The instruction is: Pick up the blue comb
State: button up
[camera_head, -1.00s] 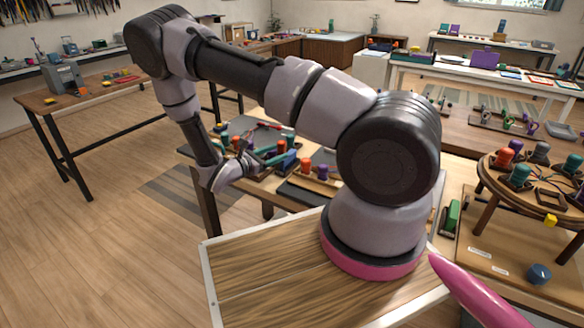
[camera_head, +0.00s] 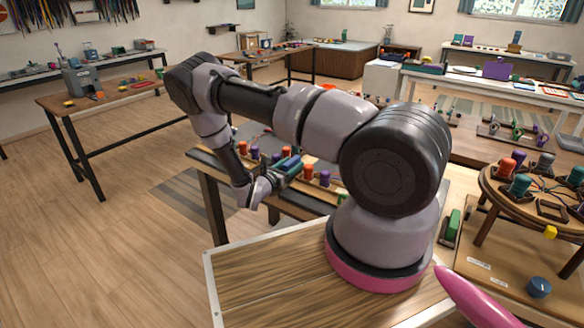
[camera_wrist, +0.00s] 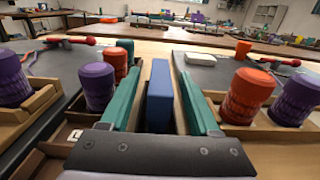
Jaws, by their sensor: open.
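The blue comb (camera_wrist: 160,95) appears in the wrist view as an upright blue slab seen edge-on; its teeth cannot be made out. My gripper (camera_wrist: 157,72) is open, with one teal finger on each side of the comb. A gap shows between the left finger and the comb; the right finger is closer to it, and contact cannot be told. In the head view, the blue comb (camera_head: 291,162) is on the near worktable at my gripper (camera_head: 284,170), whose fingers partly hide it.
Wooden holders with orange and purple spools stand close on both sides: a purple spool (camera_wrist: 98,86) at left and an orange spool (camera_wrist: 247,95) at right. A red-tipped tool (camera_wrist: 70,40) lies farther left. A round braiding stand (camera_head: 500,185) is at far right.

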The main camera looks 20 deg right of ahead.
jog(key=shift+x, duration=1.05)
grip_shut()
jog(key=shift+r, duration=0.1)
